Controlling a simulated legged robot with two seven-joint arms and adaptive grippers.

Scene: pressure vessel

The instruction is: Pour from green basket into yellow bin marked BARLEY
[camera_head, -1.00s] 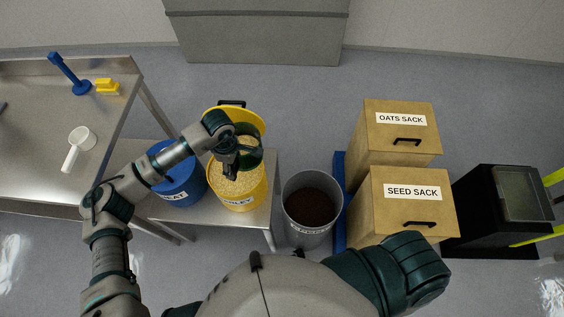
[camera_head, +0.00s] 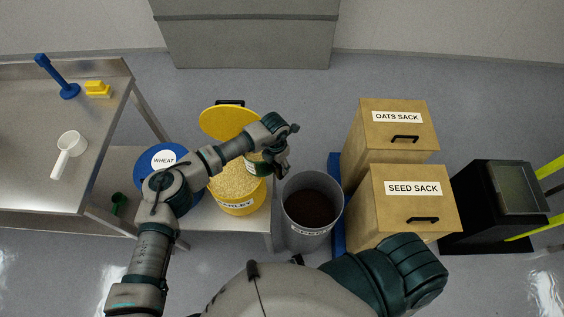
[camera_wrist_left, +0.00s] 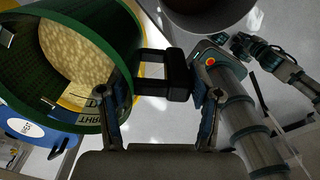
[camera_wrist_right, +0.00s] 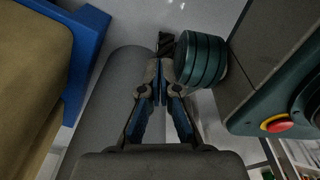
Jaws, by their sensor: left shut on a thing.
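The green basket (camera_head: 255,167) is above the right side of the yellow bin marked BARLEY (camera_head: 237,206), partly hidden by my left arm. The bin is open and shows pale grain. In the left wrist view the green basket (camera_wrist_left: 112,25) shows its rim and dark mesh wall, with pale grain framed inside. I cannot tell whether that grain is in the basket or in the bin beyond. My left gripper (camera_head: 284,162) is shut on the basket's black handle, which shows in the left wrist view (camera_wrist_left: 160,75). My right gripper (camera_wrist_right: 163,72) is shut and empty, outside the head view.
A blue WHEAT bin (camera_head: 162,158) stands left of the yellow bin. A grey bin of dark material (camera_head: 309,228) stands to the right. Beyond it are the OATS SACK box (camera_head: 385,145) and SEED SACK box (camera_head: 400,210). A steel table (camera_head: 30,130) holds a white scoop (camera_head: 70,145).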

